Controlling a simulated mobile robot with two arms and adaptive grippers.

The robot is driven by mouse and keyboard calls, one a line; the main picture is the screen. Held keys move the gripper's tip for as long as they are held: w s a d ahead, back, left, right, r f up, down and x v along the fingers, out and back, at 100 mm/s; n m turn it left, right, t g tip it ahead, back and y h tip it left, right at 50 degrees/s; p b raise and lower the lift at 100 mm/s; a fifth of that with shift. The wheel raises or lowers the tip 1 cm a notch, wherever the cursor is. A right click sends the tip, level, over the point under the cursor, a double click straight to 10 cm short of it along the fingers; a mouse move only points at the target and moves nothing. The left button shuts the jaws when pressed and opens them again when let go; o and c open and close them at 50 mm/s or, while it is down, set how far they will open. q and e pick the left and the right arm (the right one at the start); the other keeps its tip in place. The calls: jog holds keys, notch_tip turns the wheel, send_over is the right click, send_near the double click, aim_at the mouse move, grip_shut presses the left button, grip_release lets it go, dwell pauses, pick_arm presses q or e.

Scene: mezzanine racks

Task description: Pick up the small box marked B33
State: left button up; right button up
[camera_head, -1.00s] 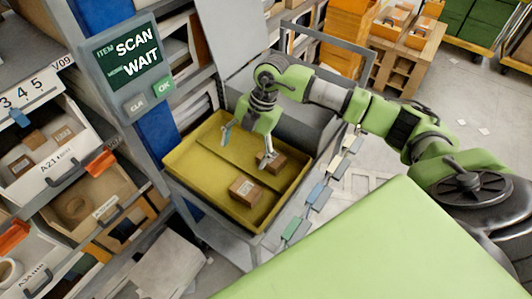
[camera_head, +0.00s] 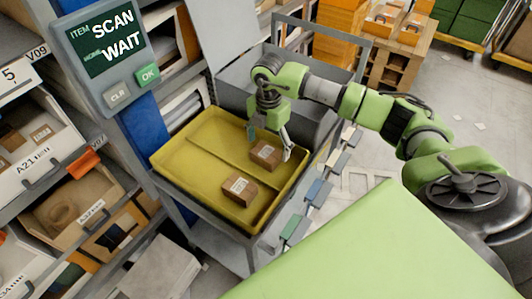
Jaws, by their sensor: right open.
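Two small brown cardboard boxes lie in the yellow tray (camera_head: 178,160). One box (camera_head: 239,188) is nearer the front, with a white label on top. The other box (camera_head: 265,154) is farther back, by the right side of the tray. The labels are too small to read, so I cannot tell which is B33. My right gripper (camera_head: 270,143) is open above the back box, with one finger on either side of it in the picture. I cannot tell whether the fingers touch it. My left gripper is not in view.
A screen panel (camera_head: 105,42) reading SCAN and WAIT stands at upper left. Shelves with labelled bins (camera_head: 40,150) fill the left. A grey bin (camera_head: 312,118) sits behind the tray. The tray's left part is bare.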

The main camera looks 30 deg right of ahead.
aim_at(266, 152)
jog(key=f+b, duration=0.2)
jog(key=f, duration=0.1)
jog(key=f+b, duration=0.1)
jog(key=shift+w+a+f+b, duration=0.15)
jog(key=shift+w+b, duration=0.15)
jog(key=shift+f+b, duration=0.3)
jog(key=shift+f, duration=0.15)
jog(key=shift+r, duration=0.1)
jog(key=c, duration=1.2)
